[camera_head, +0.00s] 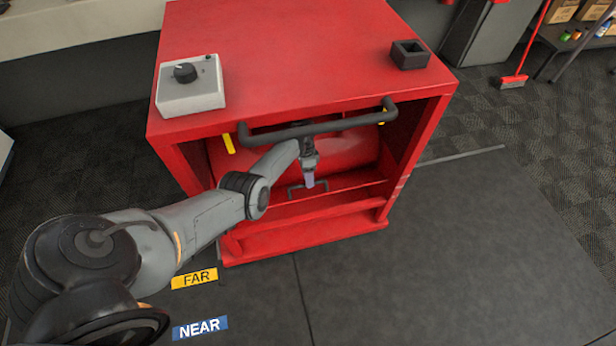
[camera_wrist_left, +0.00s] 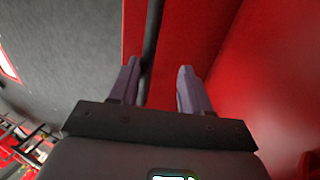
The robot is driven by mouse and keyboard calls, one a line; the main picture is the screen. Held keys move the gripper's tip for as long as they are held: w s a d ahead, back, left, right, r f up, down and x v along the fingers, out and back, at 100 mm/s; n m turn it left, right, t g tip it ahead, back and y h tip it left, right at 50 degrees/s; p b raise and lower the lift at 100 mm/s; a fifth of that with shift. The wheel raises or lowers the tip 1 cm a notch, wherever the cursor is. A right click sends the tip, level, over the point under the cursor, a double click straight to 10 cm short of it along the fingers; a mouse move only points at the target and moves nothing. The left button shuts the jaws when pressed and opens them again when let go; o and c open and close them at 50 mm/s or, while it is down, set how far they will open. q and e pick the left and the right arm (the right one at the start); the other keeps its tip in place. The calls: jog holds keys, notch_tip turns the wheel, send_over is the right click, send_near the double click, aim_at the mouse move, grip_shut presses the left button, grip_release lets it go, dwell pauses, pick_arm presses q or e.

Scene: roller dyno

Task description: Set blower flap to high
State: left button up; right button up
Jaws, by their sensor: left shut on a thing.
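The red blower cabinet (camera_head: 290,50) stands in the middle of the head view with its front open. Low inside the opening is a small dark bar handle (camera_head: 294,193) on a red panel, likely the flap. My left gripper (camera_head: 309,180) reaches under the cabinet's front rail and is shut on this handle. In the left wrist view, the dark bar (camera_wrist_left: 152,45) runs between the fingers of my left gripper (camera_wrist_left: 158,85), close to the left finger. The fingers hide part of the handle. My right gripper is not in view.
A thick dark rail (camera_head: 350,122) crosses the cabinet front above my left wrist. A grey knob box (camera_head: 190,95) and a small black open box (camera_head: 410,55) sit on top. FAR (camera_head: 194,279) and NEAR (camera_head: 200,328) labels lie on the floor.

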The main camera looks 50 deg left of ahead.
pick_arm(q)
jog(key=shift+a+r, duration=0.1)
jog(key=shift+a, duration=0.1)
jog(key=shift+r, duration=0.1)
jog(key=w+a+r+b, duration=0.3)
jog(key=a+r+b, duration=0.1)
jog(key=a+r, duration=0.4)
jog(key=shift+w+r+b, duration=0.15)
jog(key=shift+r+b, duration=0.1)
jog(key=shift+b, duration=0.15)
dwell(0.6)
dwell(0.3)
